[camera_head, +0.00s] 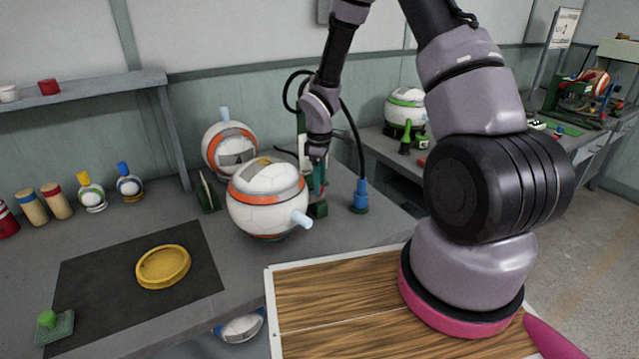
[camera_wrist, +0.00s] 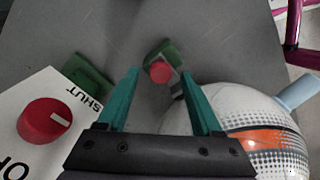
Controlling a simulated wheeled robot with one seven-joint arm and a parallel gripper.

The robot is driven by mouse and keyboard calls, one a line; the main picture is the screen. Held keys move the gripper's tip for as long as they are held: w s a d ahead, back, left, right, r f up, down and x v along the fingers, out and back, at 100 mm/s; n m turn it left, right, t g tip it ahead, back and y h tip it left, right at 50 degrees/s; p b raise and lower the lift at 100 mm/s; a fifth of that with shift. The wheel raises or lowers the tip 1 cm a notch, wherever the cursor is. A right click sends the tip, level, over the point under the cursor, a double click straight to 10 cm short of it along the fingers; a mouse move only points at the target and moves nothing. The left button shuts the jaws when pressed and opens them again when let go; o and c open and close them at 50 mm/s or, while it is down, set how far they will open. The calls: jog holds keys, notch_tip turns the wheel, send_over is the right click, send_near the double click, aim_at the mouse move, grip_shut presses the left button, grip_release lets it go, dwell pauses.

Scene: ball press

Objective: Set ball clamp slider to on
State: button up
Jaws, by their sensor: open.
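My gripper (camera_wrist: 160,78) is open, pointing down beside the white ball with an orange band (camera_head: 262,212). The ball also shows at the lower right of the wrist view (camera_wrist: 245,120). A green block (camera_wrist: 160,53) with a red round knob (camera_wrist: 160,72) on it appears between and just beyond my fingertips. I cannot tell whether the fingers touch it. In the head view my gripper (camera_head: 318,182) is right of the ball, above a small green block (camera_head: 318,209). No label marks the clamp slider, so I cannot tell its setting.
A white panel (camera_wrist: 75,85) with a red dial (camera_wrist: 46,121) and "SHUT" lettering is left of my gripper. A second ball (camera_head: 228,146) stands behind. A blue plug with a black cable (camera_head: 361,195) is to the right. A yellow dish (camera_head: 163,266) lies on a dark mat.

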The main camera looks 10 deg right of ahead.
notch_tip(320, 180, up, 10)
dwell(0.3)
jog(key=s+d+r+m+t, duration=0.2)
jog(key=s+d+r+m, duration=0.15)
jog(key=r, duration=0.65)
jog(key=s+d+r+m+t, duration=0.15)
jog(key=s+r+m, duration=0.35)
jog(key=r, duration=0.6)
jog(key=s+d+r+m+t+y, duration=0.1)
jog(key=s+r+m+t, duration=0.1)
jog(key=s+r+m, duration=0.2)
jog(key=s+d+r+m+t+y, duration=0.1)
jog(key=s+r+m, duration=0.3)
jog(key=s, duration=0.6)
jog(key=shift+s+r+t, duration=0.15)
jog(key=shift+r+t, duration=0.2)
jog(key=shift+r, duration=0.5)
